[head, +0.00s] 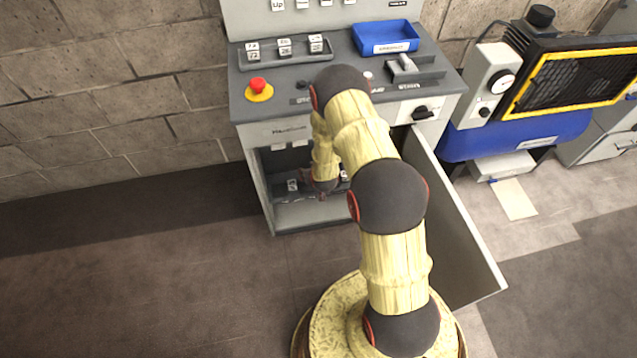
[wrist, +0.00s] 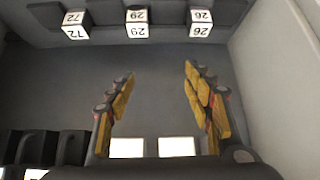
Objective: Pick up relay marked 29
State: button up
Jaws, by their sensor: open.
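In the wrist view, the relay marked 29 (wrist: 137,22) sits in the middle of a row in a dark holder at the top of the picture. Its label appears upside down. A relay marked 72 (wrist: 76,24) is to its left and one marked 26 (wrist: 200,23) to its right. My gripper (wrist: 158,75) is open and empty, its two fingers apart, with bare grey surface between them and the row. The fingertips do not touch any relay. In the head view, my arm reaches into the cabinet's open lower compartment, and my gripper is mostly hidden there.
The cabinet (head: 255,180) has its door (head: 465,230) swung open at the right. On top are a relay rack (head: 285,62), a red button (head: 258,86) and a blue bin (head: 385,37). Two white blocks (wrist: 127,147) (wrist: 177,146) show near my gripper's base. Compartment walls are close on the right.

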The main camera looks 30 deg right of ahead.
notch_tip(320, 180, down, 12)
jog(key=s+d+r+t+h+b, duration=0.1)
jog(key=s+d+t+h+b, duration=0.15)
jog(key=t, duration=0.25)
jog(key=shift+m+y, duration=0.3)
jog(key=shift+y, duration=0.05)
jog(key=x, duration=0.2)
jog(key=b+x, duration=0.1)
jog(key=x, duration=0.1)
jog(key=b+x, duration=0.1)
jog(key=x, duration=0.1)
jog(key=shift+w+d+f, duration=0.2)
jog(key=shift+d+f, duration=0.1)
jog(key=shift+d, duration=0.1)
jog(key=shift+r, duration=0.1)
jog(key=shift+c, duration=1.1)
jog(key=c, duration=1.1)
